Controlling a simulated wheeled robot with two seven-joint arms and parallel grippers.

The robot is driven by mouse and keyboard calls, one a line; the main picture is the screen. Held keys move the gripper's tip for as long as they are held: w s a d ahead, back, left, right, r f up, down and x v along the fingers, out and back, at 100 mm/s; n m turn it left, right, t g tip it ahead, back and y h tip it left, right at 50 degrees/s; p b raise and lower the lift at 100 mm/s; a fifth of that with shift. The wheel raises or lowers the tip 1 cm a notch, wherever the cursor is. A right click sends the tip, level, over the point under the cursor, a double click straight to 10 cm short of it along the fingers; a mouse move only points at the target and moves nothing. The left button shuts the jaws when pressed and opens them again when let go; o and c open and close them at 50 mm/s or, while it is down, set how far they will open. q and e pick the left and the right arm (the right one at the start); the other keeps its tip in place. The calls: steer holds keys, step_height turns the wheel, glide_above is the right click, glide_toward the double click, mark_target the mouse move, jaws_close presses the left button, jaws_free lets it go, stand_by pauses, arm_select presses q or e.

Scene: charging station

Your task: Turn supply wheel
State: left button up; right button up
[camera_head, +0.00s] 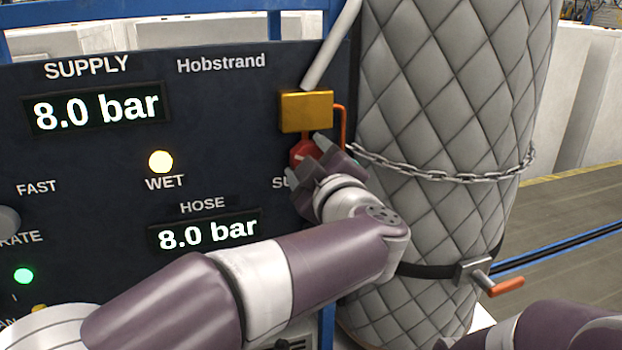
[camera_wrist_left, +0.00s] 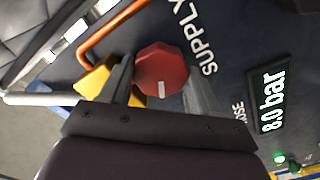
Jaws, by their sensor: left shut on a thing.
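The supply wheel (camera_head: 303,152) is a red, many-sided knob on the dark panel, below a yellow block, partly hidden by my left gripper in the head view. In the left wrist view the red wheel (camera_wrist_left: 162,70) sits between the two grey fingers, with a white mark on its face. My left gripper (camera_head: 322,158) is shut on the wheel, one finger on each side. The panel word SUPPLY (camera_wrist_left: 195,38) stands beside it. My right gripper is not in view; only part of my right arm shows at the lower right.
The dark panel (camera_head: 225,120) has a supply display (camera_head: 97,107) and a hose display (camera_head: 208,233), both reading 8.0 bar. Right of the panel stands a quilted grey tank (camera_head: 450,80) with a chain (camera_head: 455,178) and an orange-handled strap (camera_head: 505,287).

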arm_select(q)
steer(key=shift+f+n+b, duration=0.15)
steer(key=shift+n+b, duration=2)
steer(key=shift+n, duration=0.55)
steer(key=o, duration=1.1)
steer(key=shift+c, duration=0.2)
steer(key=shift+a+r, duration=0.1)
steer(key=shift+r, duration=0.1)
steer(key=shift+r, duration=0.15)
